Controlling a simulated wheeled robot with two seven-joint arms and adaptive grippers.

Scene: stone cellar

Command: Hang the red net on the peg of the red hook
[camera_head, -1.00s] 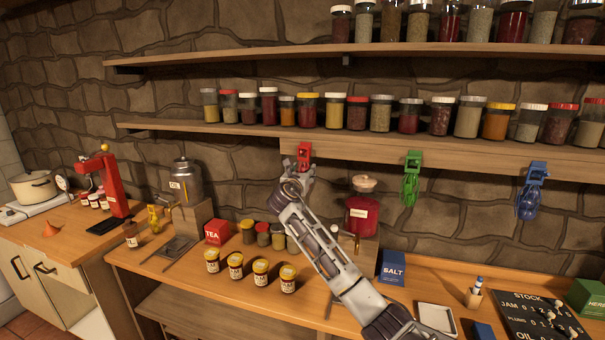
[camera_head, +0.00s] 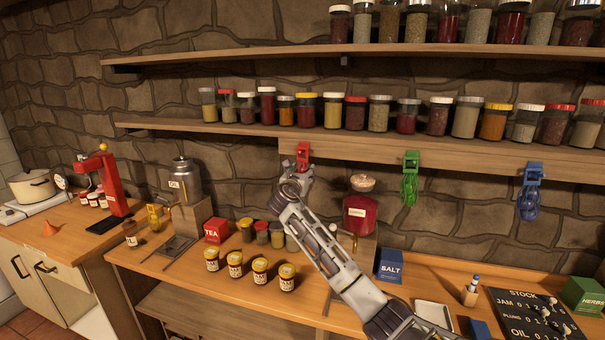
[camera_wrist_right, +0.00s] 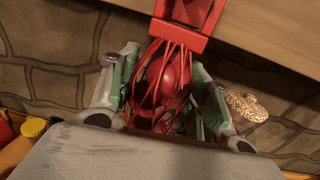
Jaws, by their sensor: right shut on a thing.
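The red hook (camera_head: 303,151) is fixed to the wooden rail under the lower shelf; it also shows at the top of the right wrist view (camera_wrist_right: 186,14). My right gripper (camera_head: 300,178) is just below it. In the right wrist view, the fingers (camera_wrist_right: 165,92) are shut around the red net (camera_wrist_right: 164,76), which has round red things inside. The net's upper strands run up to the hook's lower part. Whether they sit on the peg I cannot tell, as the peg is hidden. My left gripper is not in view.
A green net hangs on the green hook (camera_head: 411,158) and a blue net on the blue hook (camera_head: 534,171), further right. A large red jar (camera_head: 359,215) stands behind my right arm. Several small jars (camera_head: 235,264) stand on the counter (camera_head: 190,285).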

